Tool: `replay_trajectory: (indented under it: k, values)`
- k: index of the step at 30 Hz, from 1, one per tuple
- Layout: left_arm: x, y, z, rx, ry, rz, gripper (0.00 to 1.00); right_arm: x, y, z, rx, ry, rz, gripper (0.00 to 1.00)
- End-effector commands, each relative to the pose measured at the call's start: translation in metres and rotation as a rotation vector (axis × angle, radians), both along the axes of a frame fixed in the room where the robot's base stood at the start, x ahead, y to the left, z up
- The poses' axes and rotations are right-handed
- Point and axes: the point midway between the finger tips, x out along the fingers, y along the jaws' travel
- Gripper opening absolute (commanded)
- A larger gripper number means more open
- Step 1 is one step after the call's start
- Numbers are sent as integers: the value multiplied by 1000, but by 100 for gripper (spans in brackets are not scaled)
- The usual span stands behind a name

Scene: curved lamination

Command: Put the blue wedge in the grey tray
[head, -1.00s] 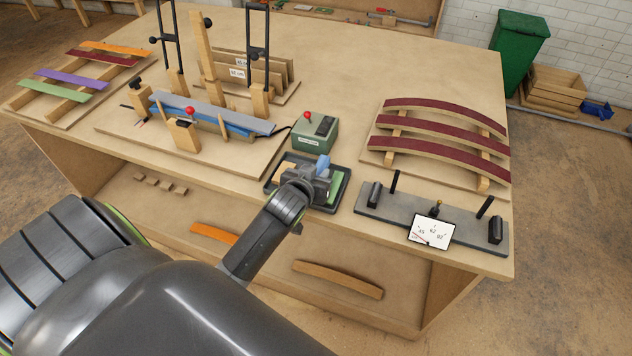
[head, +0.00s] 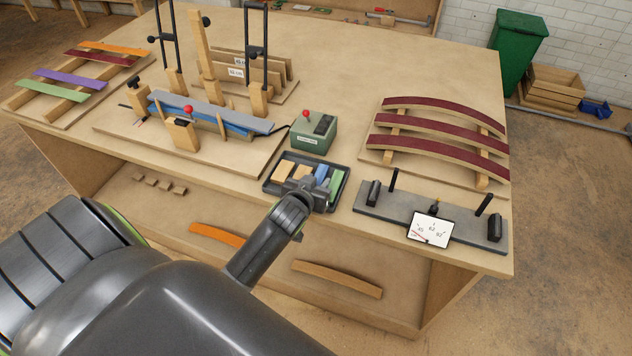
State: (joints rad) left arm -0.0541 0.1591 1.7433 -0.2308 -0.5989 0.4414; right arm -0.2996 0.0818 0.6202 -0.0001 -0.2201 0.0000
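The blue wedge (head: 322,171) is in the grey tray (head: 268,184), between an orange-tan wedge (head: 285,171) on the left and a green wedge (head: 337,183) on the right. Its near end is hidden by my gripper. My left gripper (head: 307,187) is over the near part of the tray, close to the near end of the blue wedge. The view does not show whether its fingers are apart or touching the wedge. My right gripper is not in view.
A green box with a red knob (head: 314,132) stands just behind the tray. A gauge fixture (head: 432,220) is to the right, and a clamping jig with blue strips (head: 215,115) to the left. Curved red-topped laminations (head: 440,135) rest on a rack at the back right.

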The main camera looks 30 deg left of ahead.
Motion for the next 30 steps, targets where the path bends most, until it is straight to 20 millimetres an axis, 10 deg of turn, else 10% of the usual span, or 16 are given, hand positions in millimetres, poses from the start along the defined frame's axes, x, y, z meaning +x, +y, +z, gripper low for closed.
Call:
replay_trajectory:
  k: [10,30]
  values:
    - [-4,2,3,-3,20,6,34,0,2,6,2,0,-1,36]
    - [-97,-21,49,-2,10,4,34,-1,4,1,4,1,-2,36]
